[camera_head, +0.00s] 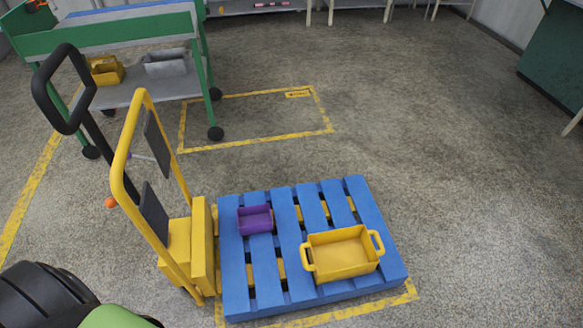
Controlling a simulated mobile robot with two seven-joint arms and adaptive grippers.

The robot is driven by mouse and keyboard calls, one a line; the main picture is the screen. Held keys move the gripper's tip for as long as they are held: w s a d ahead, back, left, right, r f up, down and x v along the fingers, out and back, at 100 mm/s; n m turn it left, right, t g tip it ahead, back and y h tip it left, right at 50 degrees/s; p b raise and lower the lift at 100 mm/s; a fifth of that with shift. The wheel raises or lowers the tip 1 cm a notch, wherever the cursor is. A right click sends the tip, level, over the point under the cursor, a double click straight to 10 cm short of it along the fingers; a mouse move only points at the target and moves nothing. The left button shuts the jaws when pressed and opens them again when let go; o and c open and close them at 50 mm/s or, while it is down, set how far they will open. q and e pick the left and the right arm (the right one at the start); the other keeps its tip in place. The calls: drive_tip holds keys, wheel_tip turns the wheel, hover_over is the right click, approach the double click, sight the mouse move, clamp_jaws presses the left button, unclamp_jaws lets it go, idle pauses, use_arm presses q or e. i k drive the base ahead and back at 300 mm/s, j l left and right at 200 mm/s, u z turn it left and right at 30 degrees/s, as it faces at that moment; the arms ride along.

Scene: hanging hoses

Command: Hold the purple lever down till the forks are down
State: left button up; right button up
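A yellow pallet truck (178,247) stands at the left end of a blue pallet (262,280). It has a tall yellow frame and a black loop handle (66,90). A small purple tip (128,156), which looks like the purple lever, shows on a thin grey rod beside the handle shaft, partly behind the yellow frame. Yellow parts show through the pallet's gaps, seemingly the forks; I cannot tell their height. Neither of my grippers is in view, and none is seen at the lever.
A purple bin (255,220) and a yellow handled tray (342,254) rest on the pallet. An orange knob (110,202) is near the truck's frame. A green wheeled cart (130,97) stands behind. Open floor lies to the right, with a yellow-marked rectangle (258,142) beyond.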

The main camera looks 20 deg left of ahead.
sight(130, 155)
drive_tip(key=i+u, duration=0.15)
drive_tip(key=u, duration=0.25)
drive_tip(key=i+u, duration=0.2)
drive_tip(key=u, duration=0.15)
drive_tip(key=i+l+u, duration=0.1)
drive_tip(key=u, duration=0.3)
drive_tip(key=k+j, duration=0.1)
drive_tip(key=j+z, duration=0.15)
drive_tip(key=j, duration=0.3)
drive_tip(key=j+z, duration=0.1)
drive_tip(key=j, duration=0.35)
drive_tip(key=k+j+z, duration=0.15)
drive_tip(key=j, duration=0.3)
drive_tip(key=j+z, duration=0.1)
drive_tip(key=j, duration=0.35)
drive_tip(key=k+j+z, duration=0.15)
drive_tip(key=j, duration=0.3)
drive_tip(key=i+j+z, duration=0.1)
drive_tip(key=i+j, duration=0.5)
drive_tip(key=j, duration=0.15)
